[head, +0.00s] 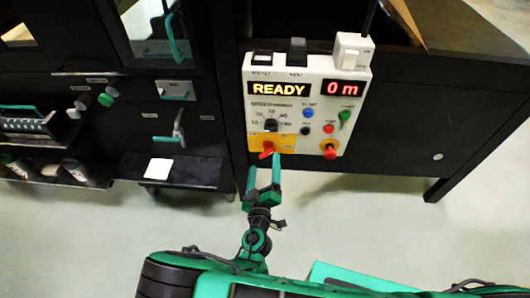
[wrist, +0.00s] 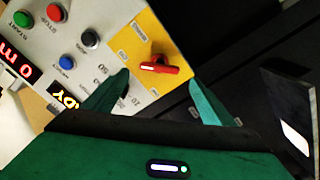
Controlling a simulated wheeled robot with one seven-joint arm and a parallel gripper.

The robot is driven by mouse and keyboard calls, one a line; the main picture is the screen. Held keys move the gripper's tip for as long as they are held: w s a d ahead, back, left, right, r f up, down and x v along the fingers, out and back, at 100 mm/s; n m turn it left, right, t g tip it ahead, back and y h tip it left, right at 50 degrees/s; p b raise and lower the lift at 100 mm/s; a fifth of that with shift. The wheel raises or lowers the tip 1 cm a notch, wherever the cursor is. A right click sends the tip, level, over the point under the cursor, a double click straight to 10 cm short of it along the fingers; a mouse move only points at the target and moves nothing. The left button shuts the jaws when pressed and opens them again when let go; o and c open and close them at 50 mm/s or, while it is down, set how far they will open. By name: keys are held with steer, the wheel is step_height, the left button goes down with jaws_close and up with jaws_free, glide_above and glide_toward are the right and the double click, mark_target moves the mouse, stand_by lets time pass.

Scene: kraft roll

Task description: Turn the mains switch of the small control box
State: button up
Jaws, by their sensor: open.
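The small control box (head: 300,72) is a pale panel with lit READY and 0 m displays. Its mains switch (head: 267,151), a red handle, sits on a yellow plate at the lower left. In the wrist view the red handle (wrist: 167,69) has a white stripe and lies crosswise on the yellow plate (wrist: 140,42). My gripper (head: 264,168) is open and empty just below the switch in the head view. In the wrist view its green fingertips (wrist: 158,82) lie on either side of the handle in the picture. Contact cannot be told.
A red knob on yellow (head: 329,149) sits at the box's lower right, with several coloured buttons above it. A black selector (head: 271,125) is above the mains switch. A dark cabinet (head: 60,95) stands left and a dark table (head: 435,100) right. Pale floor lies below.

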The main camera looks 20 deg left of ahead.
mark_target(266, 155)
steer(key=x, duration=0.6)
steer(key=shift+w, duration=0.35)
